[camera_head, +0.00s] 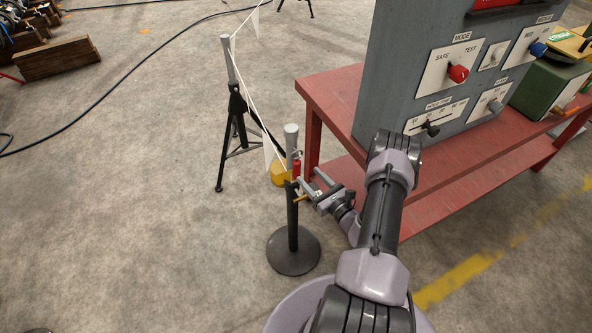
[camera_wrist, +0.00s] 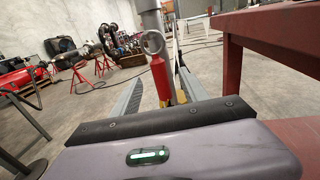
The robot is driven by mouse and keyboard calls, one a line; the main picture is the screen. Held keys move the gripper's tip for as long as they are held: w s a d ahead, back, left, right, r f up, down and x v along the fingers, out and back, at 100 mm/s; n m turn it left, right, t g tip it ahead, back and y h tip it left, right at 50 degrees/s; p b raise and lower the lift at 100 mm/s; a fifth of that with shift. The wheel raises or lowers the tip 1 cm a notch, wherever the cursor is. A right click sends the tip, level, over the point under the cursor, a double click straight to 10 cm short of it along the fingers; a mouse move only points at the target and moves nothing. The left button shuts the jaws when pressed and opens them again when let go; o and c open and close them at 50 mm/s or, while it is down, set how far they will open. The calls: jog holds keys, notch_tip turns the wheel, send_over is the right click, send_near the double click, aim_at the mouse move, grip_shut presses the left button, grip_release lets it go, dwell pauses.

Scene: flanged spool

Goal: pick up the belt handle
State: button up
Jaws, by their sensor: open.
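The belt handle (camera_head: 297,167) is a small red grip beside the upper part of a grey-topped stanchion post (camera_head: 292,222) on a round dark base. In the wrist view the handle (camera_wrist: 160,78) hangs upright with a metal ring at its top. My gripper (camera_head: 308,178) is close to the post, at the height of the handle. In the wrist view my gripper (camera_wrist: 161,92) is open, with one finger on each side of the red handle.
A red table (camera_head: 330,95) carrying a grey control panel (camera_head: 455,70) stands close on the right. A black tripod stand (camera_head: 238,125) with a white cord is behind the post. A yellow object (camera_head: 281,175) lies behind the post.

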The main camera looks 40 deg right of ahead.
aim_at(299, 167)
jog(key=w, duration=0.2)
jog(key=w+b, duration=0.1)
jog(key=w, duration=0.1)
jog(key=w+b, duration=0.1)
jog(key=shift+w+d+f, duration=0.1)
jog(key=shift+w+f, duration=0.15)
jog(key=shift+w, duration=0.15)
grip_shut()
